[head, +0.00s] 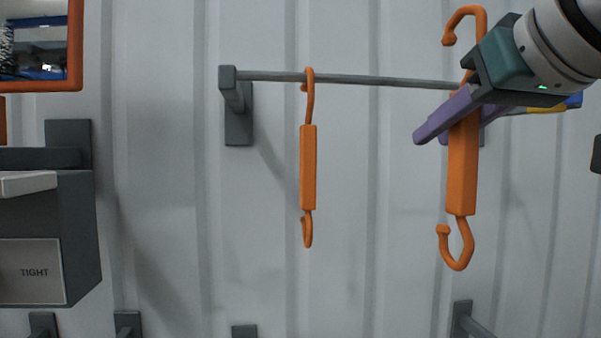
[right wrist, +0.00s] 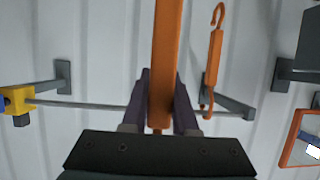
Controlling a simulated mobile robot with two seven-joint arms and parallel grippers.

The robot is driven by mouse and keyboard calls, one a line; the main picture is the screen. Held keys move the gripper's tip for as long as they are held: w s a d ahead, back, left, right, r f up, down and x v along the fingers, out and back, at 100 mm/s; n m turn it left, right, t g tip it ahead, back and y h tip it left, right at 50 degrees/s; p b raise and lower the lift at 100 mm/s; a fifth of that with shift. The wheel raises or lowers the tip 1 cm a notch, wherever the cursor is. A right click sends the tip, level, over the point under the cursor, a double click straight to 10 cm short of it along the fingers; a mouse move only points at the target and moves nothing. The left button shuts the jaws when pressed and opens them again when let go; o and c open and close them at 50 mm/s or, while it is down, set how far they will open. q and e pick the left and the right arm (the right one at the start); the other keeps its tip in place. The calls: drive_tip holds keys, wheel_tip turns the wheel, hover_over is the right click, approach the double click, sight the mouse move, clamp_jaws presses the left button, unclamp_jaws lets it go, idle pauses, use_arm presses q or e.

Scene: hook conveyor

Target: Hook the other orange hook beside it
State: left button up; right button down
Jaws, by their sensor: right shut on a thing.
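One orange hook (head: 308,165) hangs upright by its top end from the grey horizontal rail (head: 370,80), left of centre in the head view. It also shows in the right wrist view (right wrist: 214,60). My right gripper (head: 447,124) has purple fingers and is shut on the body of the other orange hook (head: 462,175). That hook is upright, and its curved top stands above the rail's height in the head view. I cannot tell whether it touches the rail. In the right wrist view the held hook (right wrist: 165,60) runs up between the fingers. My left gripper is not in view.
A dark grey box with a TIGHT label (head: 35,272) is on the left. An orange-framed panel (head: 76,45) is at the top left. A blue and yellow item (right wrist: 18,101) is by the rail's other end. The rail between the two hooks is clear.

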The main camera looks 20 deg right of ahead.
drive_tip(key=w+d+f+p, duration=0.2)
drive_tip(key=w+d+p, duration=0.1)
drive_tip(key=w, duration=1.2)
drive_tip(key=shift+w+d, duration=0.25)
drive_tip(key=shift+d, duration=0.2)
idle(0.7)
idle(0.4)
drive_tip(key=c, duration=0.6)
unclamp_jaws()
